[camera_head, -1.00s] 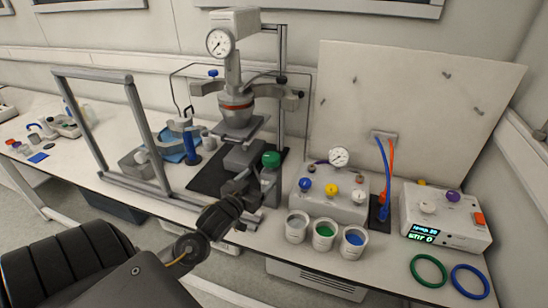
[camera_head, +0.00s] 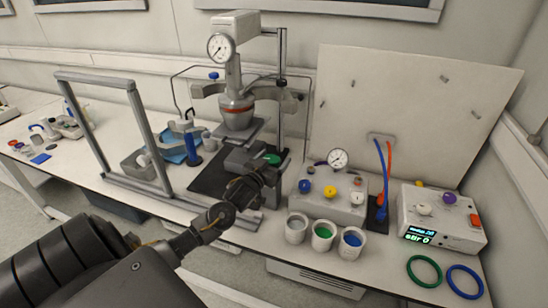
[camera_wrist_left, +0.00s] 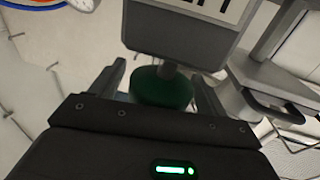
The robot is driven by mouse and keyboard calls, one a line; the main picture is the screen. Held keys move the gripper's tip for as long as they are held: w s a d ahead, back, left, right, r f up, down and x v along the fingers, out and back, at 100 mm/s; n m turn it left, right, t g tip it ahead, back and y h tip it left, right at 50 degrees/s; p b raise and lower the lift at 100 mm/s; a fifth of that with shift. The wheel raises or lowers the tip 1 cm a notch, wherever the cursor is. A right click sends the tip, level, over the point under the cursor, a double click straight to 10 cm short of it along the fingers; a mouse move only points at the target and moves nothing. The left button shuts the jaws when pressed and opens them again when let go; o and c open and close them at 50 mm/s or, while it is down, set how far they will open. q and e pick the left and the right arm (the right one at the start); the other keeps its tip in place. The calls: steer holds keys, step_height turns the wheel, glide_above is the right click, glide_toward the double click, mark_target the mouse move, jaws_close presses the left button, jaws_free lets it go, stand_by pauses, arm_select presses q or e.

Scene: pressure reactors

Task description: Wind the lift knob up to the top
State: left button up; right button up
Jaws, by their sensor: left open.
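The green lift knob (camera_head: 272,159) is on the front of the reactor stand, below the reactor vessel (camera_head: 237,112). My left gripper (camera_head: 266,170) is at the knob and hides its lower part in the head view. In the left wrist view the green knob (camera_wrist_left: 160,88) lies between the two spread fingers of the gripper (camera_wrist_left: 158,84). The fingers are open on either side of it, and I cannot tell whether they touch it. A grey labelled block (camera_wrist_left: 185,30) is beyond the knob. My right gripper is not in view.
Right of the stand are a valve box (camera_head: 335,198) with coloured knobs and a gauge, several cups (camera_head: 322,232) and a stir controller (camera_head: 443,218). A grey metal frame (camera_head: 141,135) stands left. Green (camera_head: 425,258) and blue rings lie at the front right.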

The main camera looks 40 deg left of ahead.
arm_select(q)
steer(key=shift+w, duration=0.2)
steer(key=c, duration=1)
steer(key=m+h, duration=0.2)
steer(key=h, duration=0.1)
steer(key=shift+r, duration=0.1)
steer(key=shift+d+m+h, duration=0.3)
steer(key=shift+m+h, duration=0.5)
steer(key=shift+h, duration=0.5)
steer(key=o, duration=1)
